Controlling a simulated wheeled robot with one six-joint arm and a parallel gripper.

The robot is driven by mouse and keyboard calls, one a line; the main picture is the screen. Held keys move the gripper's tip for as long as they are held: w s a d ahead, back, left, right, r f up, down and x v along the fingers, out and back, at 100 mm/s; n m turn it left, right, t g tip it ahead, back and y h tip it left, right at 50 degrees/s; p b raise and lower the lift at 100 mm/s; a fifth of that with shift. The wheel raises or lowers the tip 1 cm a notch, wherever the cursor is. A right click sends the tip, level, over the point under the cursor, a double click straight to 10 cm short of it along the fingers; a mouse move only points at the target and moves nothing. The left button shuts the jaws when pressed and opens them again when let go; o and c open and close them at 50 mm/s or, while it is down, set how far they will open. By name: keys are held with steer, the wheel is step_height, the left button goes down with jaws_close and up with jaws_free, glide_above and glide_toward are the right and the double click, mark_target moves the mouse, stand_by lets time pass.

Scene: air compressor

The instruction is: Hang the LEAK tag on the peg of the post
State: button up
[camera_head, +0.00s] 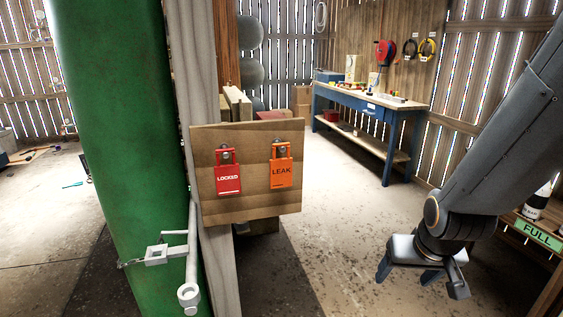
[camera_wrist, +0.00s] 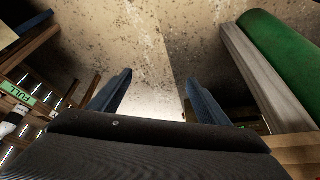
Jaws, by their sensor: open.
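The orange LEAK tag (camera_head: 281,170) hangs on a wooden board (camera_head: 248,205) fixed to the grey post (camera_head: 196,70). A metal peg shows at the top of the tag. A red LOCKED tag (camera_head: 228,178) hangs to its left on the same board. My gripper (camera_head: 421,284) is open and empty, pointing down to the right of the board and well apart from it. In the wrist view its two fingers (camera_wrist: 160,98) stand wide apart with only floor between them; the LEAK tag is not visible there.
A large green tank (camera_head: 115,150) stands left of the post, with a pale metal latch (camera_head: 165,254) by the post's lower part. A blue workbench (camera_head: 370,108) stands at the back. A shelf with a FULL sign (camera_head: 539,234) is at the right. Floor between board and gripper is clear.

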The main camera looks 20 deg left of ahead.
steer(key=w+a+r+n+t+y+p, duration=0.1)
steer(key=w+a+r+t+p, duration=0.15)
steer(key=w+a, duration=0.45)
steer(key=n+t+y+p, duration=0.4)
steer(key=t+y+p, duration=0.1)
steer(key=t+y, duration=0.3)
glide_toward(282, 161)
steer(key=x, duration=0.3)
steer(key=p+x, duration=0.3)
steer(key=x, duration=0.3)
steer(key=shift+w+a, duration=0.2)
steer(key=shift+a, duration=0.05)
steer(key=shift+w+a+f, duration=0.15)
steer(key=shift+w+a, duration=0.05)
steer(key=shift+w, duration=0.15)
steer(key=c, duration=1.1)
steer(key=shift+c, duration=0.2)
